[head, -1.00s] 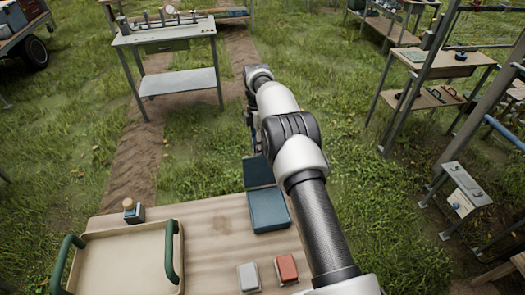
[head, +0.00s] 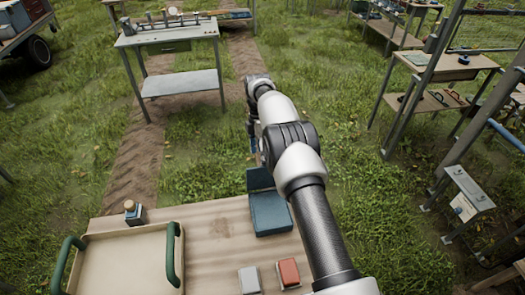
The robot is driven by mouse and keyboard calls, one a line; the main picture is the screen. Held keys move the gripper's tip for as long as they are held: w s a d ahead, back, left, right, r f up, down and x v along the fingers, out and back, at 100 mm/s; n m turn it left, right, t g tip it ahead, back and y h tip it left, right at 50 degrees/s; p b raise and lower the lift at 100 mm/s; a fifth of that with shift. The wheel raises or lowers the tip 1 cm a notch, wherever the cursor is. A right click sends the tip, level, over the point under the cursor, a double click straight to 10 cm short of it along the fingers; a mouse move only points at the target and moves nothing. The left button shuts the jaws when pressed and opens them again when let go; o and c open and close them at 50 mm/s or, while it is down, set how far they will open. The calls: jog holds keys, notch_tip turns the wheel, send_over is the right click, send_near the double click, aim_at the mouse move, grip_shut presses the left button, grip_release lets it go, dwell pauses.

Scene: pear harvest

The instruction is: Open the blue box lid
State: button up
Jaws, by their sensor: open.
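The blue box (head: 271,213) sits at the far right edge of the wooden table, left of my arm. Its dark blue lid (head: 259,180) stands up from the box's far edge, so the lid is raised. The exact angle of the lid is hard to tell. My gripper (head: 252,138) is beyond the lid, small and partly hidden behind my arm. It is open, with nothing seen in it, and it looks apart from the lid.
On the wooden table (head: 215,250) are a beige tray (head: 122,262) with green handles, a small blue stand with a wooden knob (head: 132,212), a grey block (head: 249,279) and a red block (head: 288,272). A grey workbench (head: 170,45) stands beyond on the grass.

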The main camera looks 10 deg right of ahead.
jog(key=shift+o, duration=0.9)
jog(key=shift+d+f, duration=0.2)
jog(key=shift+f, duration=0.45)
jog(key=shift+d+r, duration=0.1)
jog(key=shift+r, duration=0.1)
jog(key=shift+c, duration=0.2)
jog(key=r, duration=0.9)
jog(key=shift+a+r, duration=0.2)
jog(key=c, duration=0.6)
jog(key=shift+a+r, duration=0.1)
jog(key=shift+r, duration=0.45)
jog(key=shift+w, duration=0.1)
